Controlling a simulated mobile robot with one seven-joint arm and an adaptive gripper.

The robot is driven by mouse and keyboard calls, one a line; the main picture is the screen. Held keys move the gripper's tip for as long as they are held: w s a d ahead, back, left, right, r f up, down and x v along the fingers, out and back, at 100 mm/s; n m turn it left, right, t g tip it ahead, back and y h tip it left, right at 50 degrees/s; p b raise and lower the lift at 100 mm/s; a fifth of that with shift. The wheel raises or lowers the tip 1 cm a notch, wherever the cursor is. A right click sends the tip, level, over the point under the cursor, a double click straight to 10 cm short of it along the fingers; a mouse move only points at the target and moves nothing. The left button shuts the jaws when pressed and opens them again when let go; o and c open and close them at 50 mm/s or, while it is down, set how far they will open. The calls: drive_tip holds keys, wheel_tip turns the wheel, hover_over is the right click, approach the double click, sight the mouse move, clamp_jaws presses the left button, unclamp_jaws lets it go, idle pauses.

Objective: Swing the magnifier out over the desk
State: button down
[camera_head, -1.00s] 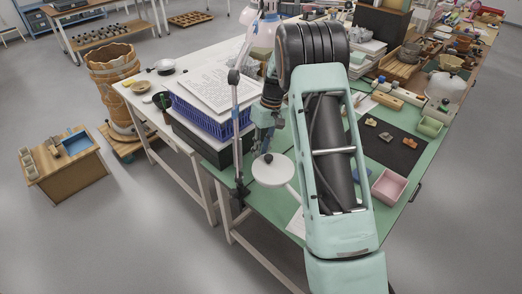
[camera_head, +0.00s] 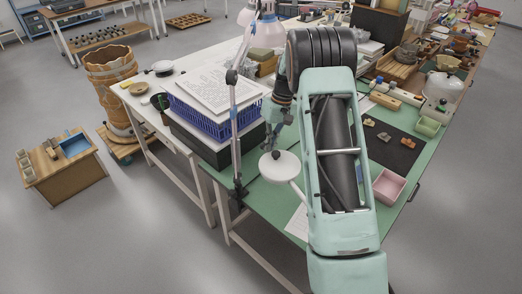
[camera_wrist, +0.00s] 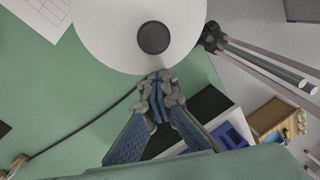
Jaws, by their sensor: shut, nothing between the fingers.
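The magnifier (camera_head: 280,168) is a white round head over the green desk (camera_head: 258,200), near its left edge. A jointed pole (camera_head: 235,130) stands at that edge beside it. In the wrist view the magnifier's white disc (camera_wrist: 105,28) has a dark round knob at its middle, and its top is cut off by the frame. My gripper (camera_wrist: 158,82) is shut and empty, its fingertips at the disc's near rim; I cannot tell whether they touch. In the head view my gripper (camera_head: 270,143) is partly hidden, just behind the magnifier.
A blue basket (camera_head: 205,120) with papers on top stands left of the pole. A dark mat (camera_head: 395,150) with sherds and a pink tray (camera_head: 388,187) lie on the desk right of my arm. Printed sheets lie near the desk's front. A dark cable crosses the desk in the wrist view.

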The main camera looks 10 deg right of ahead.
drive_tip(key=s+d+m+t+b, duration=0.1)
drive_tip(key=d+m, duration=0.5)
drive_tip(key=d, duration=1.3)
drive_tip(key=shift+f+b, duration=0.3)
drive_tip(key=shift+f, duration=0.05)
drive_tip(key=c, duration=2.7)
unclamp_jaws()
drive_tip(key=shift+s+d+m, duration=0.1)
drive_tip(key=shift+d+m, duration=0.15)
drive_tip(key=shift+m, duration=0.05)
drive_tip(key=o, duration=0.6)
drive_tip(key=shift+a, duration=0.1)
drive_tip(key=shift+r, duration=0.15)
drive_tip(key=r, duration=0.4)
drive_tip(key=d+r, duration=0.1)
drive_tip(key=r, duration=0.3)
drive_tip(key=d+r, duration=0.1)
drive_tip(key=r, duration=0.2)
drive_tip(key=shift+s+d+r, duration=0.15)
drive_tip(key=shift+r, duration=0.25)
drive_tip(key=shift+c, duration=0.4)
